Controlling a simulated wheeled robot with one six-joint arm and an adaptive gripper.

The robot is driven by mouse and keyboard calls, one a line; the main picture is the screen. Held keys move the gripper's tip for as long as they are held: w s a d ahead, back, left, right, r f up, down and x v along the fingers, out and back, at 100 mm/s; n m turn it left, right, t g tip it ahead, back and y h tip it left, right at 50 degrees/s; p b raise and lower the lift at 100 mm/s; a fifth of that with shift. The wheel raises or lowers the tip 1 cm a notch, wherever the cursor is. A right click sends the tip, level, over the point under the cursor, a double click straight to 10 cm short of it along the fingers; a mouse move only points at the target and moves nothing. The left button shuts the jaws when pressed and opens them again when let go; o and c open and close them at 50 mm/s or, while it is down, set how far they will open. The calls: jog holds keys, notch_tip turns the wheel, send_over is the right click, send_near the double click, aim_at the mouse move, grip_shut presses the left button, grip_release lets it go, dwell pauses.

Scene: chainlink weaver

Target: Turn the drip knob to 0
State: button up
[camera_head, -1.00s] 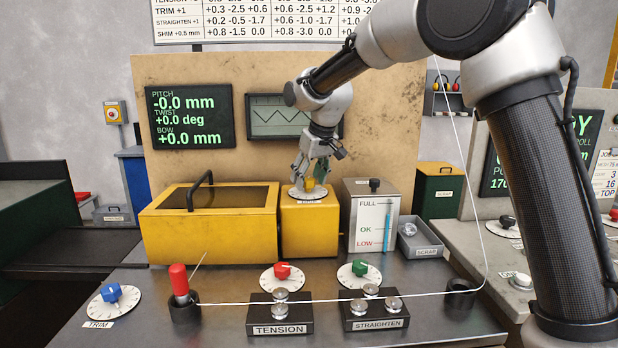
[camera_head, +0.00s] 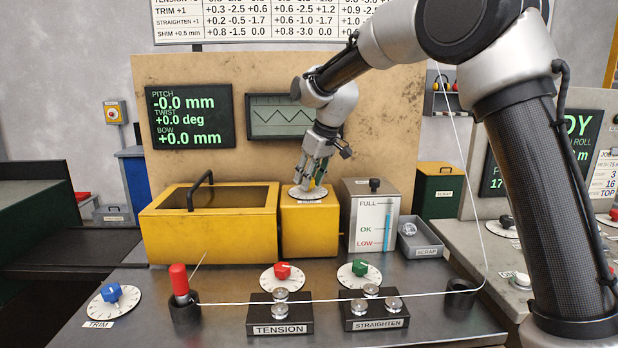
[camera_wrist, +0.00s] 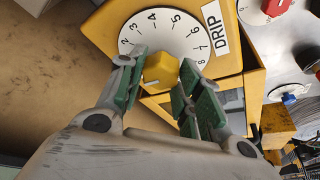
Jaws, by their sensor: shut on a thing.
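The yellow drip knob (camera_wrist: 160,70) sits at the middle of a white dial (camera_wrist: 192,42) on top of the yellow box (camera_head: 308,232). A label reading DRIP lies beside the dial. My gripper (camera_wrist: 157,80) is shut on the knob, with a green-padded finger on either side; in the head view my gripper (camera_head: 313,172) reaches down onto the dial. Numbers from 2 to 8 show on the dial. The near part of the dial is hidden by my fingers, and no 0 shows. A pale mark shows on the knob's near side; its exact reading cannot be told.
A yellow lidded box with a black handle (camera_head: 202,187) stands left of the dial's box. A level gauge (camera_head: 373,222) and a scrap bin (camera_head: 420,240) stand right. Trim (camera_head: 111,293), red (camera_head: 282,270) and green (camera_head: 360,268) knobs and a stretched wire are in front.

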jog(key=shift+n, duration=0.3)
jog(key=o, duration=1)
jog(key=v, duration=1.2)
jog(key=shift+d, duration=0.15)
jog(key=shift+w, duration=0.1)
